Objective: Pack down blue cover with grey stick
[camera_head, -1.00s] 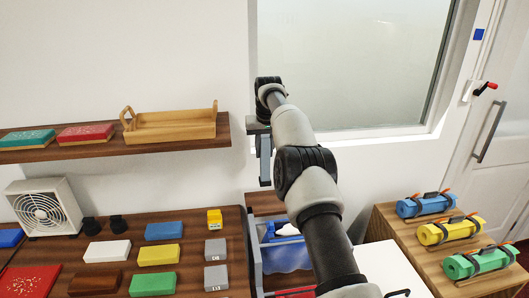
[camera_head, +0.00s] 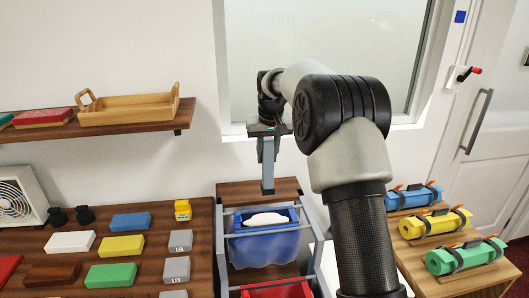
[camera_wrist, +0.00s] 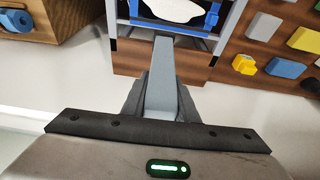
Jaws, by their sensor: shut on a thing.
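My gripper (camera_head: 268,138) is shut on the grey stick (camera_head: 268,172), which hangs upright below it in the head view. In the wrist view the same grey stick (camera_wrist: 160,80) stands between the two fingers. A blue cover or liner (camera_head: 264,249) hangs in a grey metal frame at the counter, with a white lump (camera_head: 266,219) in its open top. The stick's lower end is above and behind the blue cover in the picture, apart from it. The blue cover (camera_wrist: 207,20) also shows at the top of the wrist view.
The grey frame's rails (camera_head: 222,262) surround the cover. A red thing (camera_head: 276,290) sits in front of it. Coloured blocks (camera_head: 120,246) lie on the wooden counter to the left. Rolled mats (camera_head: 436,227) lie on a stand at the right. A shelf with a wooden tray (camera_head: 130,110) is on the wall.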

